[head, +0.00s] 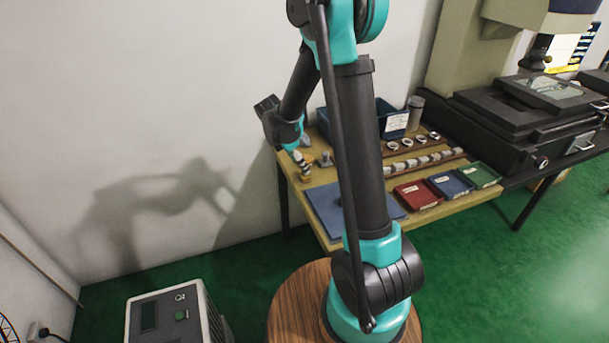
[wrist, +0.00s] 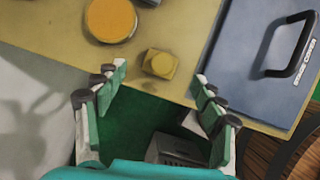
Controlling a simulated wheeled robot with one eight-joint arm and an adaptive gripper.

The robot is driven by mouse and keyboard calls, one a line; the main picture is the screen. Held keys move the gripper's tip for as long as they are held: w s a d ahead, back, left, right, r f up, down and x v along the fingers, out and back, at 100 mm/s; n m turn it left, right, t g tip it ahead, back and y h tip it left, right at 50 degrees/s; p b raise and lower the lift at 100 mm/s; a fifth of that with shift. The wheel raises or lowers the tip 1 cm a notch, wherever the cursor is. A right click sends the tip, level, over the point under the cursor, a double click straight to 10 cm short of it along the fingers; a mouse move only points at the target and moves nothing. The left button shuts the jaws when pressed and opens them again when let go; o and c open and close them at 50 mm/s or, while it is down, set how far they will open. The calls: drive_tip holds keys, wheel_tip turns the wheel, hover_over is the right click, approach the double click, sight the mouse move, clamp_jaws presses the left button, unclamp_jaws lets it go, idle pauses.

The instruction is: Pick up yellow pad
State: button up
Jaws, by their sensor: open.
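A round yellow-orange pad (wrist: 110,19) lies on the tan table top near the top left of the wrist view. A smaller yellow block-like piece (wrist: 160,64) sits close to the table's edge, between the pad and a blue plate. I cannot tell which piece the task's pad is. My gripper (wrist: 160,80) is open and empty, its fingertips spread on either side of the small yellow piece in the picture, seemingly above it. In the head view my gripper (head: 297,152) is at the table's left end, and it partly hides the small pieces there.
The blue plate (wrist: 238,75) with a black handle lies right of the small yellow piece. The table (head: 455,207) also holds red (head: 417,194), blue (head: 450,184) and green trays (head: 479,175), a blue bin (head: 391,121) and rows of rings. A wall stands behind the table.

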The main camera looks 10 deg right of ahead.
drive_tip(key=shift+x, duration=2.7)
drive_tip(key=shift+d+r, duration=0.1)
drive_tip(key=shift+d, duration=0.1)
drive_tip(key=shift+c, duration=0.3)
drive_tip(key=c, duration=1.3)
drive_tip(key=shift+r, duration=0.15)
wheel_tip(320, 180, up, 20)
drive_tip(key=o, duration=0.5)
drive_tip(key=shift+c, duration=1.3)
